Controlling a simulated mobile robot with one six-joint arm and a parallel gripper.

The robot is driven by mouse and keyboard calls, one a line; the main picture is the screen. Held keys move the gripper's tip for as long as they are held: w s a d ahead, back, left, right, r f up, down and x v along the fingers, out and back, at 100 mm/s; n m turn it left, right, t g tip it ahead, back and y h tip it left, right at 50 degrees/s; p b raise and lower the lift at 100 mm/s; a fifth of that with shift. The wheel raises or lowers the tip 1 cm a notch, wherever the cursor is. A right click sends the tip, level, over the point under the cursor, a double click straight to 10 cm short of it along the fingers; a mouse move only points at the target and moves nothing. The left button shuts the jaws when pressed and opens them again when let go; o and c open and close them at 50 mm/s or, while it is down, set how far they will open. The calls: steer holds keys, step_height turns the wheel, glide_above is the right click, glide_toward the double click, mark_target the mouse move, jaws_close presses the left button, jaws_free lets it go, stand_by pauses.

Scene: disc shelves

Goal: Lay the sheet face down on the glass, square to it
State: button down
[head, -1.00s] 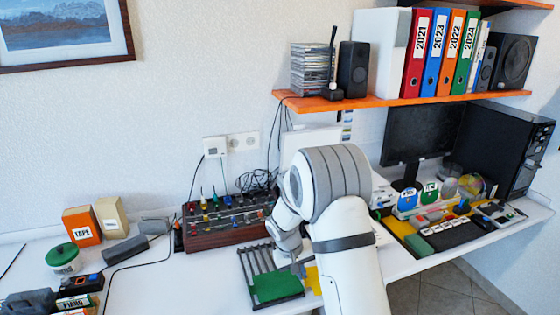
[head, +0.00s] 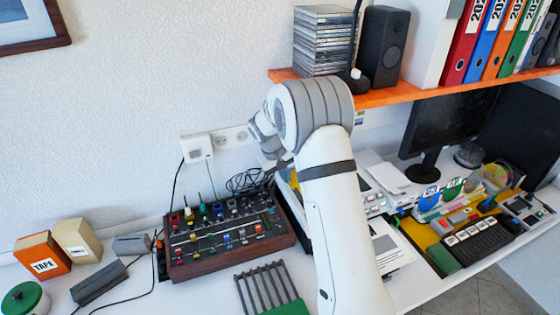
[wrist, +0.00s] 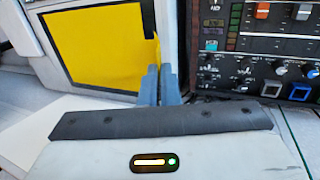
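A yellow sheet (wrist: 98,48) fills much of the upper left of the wrist view, over a dark panel with a pale border (wrist: 50,78), which looks like the scanner glass. My gripper (wrist: 160,72) has its two fingers close together at the sheet's near right corner and appears shut on it. I cannot tell whether the sheet touches the glass or which side faces down. In the head view a bit of the yellow sheet (head: 294,180) shows beside my gripper (head: 280,160); my arm hides most of the scanner.
A wood-sided mixer (head: 228,235) stands left of the scanner, close to my fingers. A slatted rack (head: 262,287) with a green sheet (head: 290,308) is in front. Printed papers (head: 390,248) lie to the right. An orange shelf (head: 390,95) hangs above.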

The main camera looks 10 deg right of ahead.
steer(key=shift+w+f+b, duration=0.15)
steer(key=shift+f+b, duration=0.7)
steer(key=shift+f, duration=0.85)
steer(key=shift+w+f+b, duration=0.15)
steer(key=shift+f+b, duration=0.65)
steer(key=shift+f, duration=0.85)
steer(key=shift+f+b, duration=0.4)
steer(key=shift+f, duration=0.1)
steer(key=c, duration=1.6)
jaws_free()
steer(key=shift+r, duration=0.1)
steer(key=shift+r, duration=0.1)
